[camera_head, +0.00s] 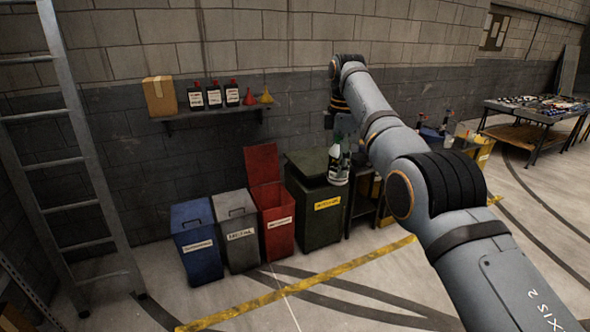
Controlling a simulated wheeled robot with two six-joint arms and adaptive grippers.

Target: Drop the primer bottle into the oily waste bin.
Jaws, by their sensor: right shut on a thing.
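My right gripper (343,138) is at the end of the arm that comes in from the lower right. It points down and is shut on a small bottle with a white label (338,168), which I take as the primer bottle. The bottle hangs about upright and shows against the top right of the dark green bin. A red bin (277,222) with its lid raised stands left of it; its label is too small to read, so I cannot tell for sure that it is the oily waste bin. My left gripper is not in view.
A blue bin (197,245) and a grey bin (237,238) marked METAL stand left of the red one, the dark green bin (318,228) right of it. A wall shelf (212,121) holds a box, bottles and funnels. A ladder (75,140) leans at left. The front floor is clear.

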